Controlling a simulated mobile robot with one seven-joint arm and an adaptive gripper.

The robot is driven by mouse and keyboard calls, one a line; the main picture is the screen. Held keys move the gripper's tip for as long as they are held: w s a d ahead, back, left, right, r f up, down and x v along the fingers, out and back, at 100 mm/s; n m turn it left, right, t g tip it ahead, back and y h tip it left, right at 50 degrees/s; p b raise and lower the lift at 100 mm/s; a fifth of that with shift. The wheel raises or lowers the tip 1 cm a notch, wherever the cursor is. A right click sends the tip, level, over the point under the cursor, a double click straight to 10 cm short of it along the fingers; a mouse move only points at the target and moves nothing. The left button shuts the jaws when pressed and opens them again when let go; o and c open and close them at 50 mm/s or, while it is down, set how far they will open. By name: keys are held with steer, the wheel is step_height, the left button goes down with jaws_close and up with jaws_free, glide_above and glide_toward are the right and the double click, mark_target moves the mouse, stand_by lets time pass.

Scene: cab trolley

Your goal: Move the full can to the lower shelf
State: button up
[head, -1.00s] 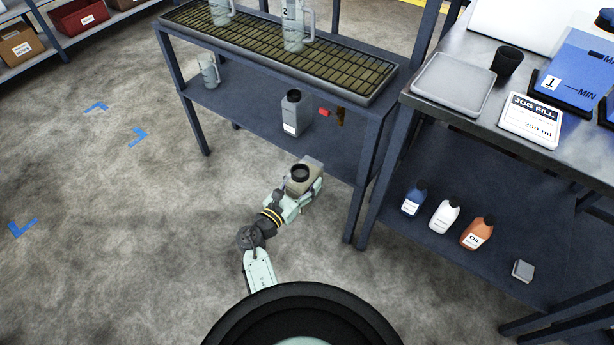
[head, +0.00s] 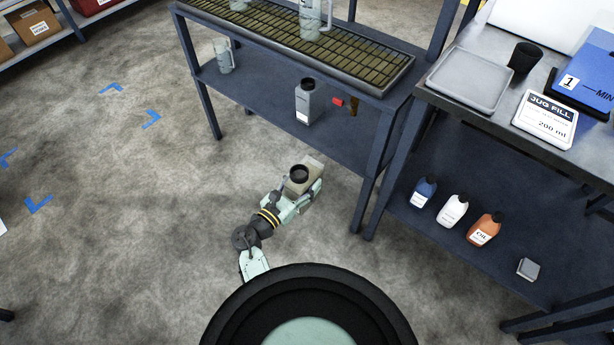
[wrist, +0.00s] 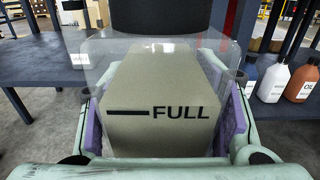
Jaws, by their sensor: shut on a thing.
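The full can (head: 313,173) is a clear, squarish container with beige contents, a "FULL" line and a black cap. It fills the wrist view (wrist: 160,100), upright between purple pads. My gripper (head: 302,190) is shut on it, holding it over the floor in front of the wash stand. The lower shelf (head: 262,100) of that stand is beyond and above it in the head view. On this shelf stand a grey can with a black cap (head: 308,104) and a clear jug (head: 225,57).
A leg of the stand (head: 366,190) is just right of the held can. The right-hand bench's lower shelf (head: 445,255) carries blue, white and orange bottles (head: 484,229) and a small grey box (head: 528,268). Floor to the left is clear.

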mark_target(291, 193)
steer(key=shift+p+v, duration=0.65)
steer(key=shift+v, duration=2.5)
steer(key=shift+r, duration=0.15)
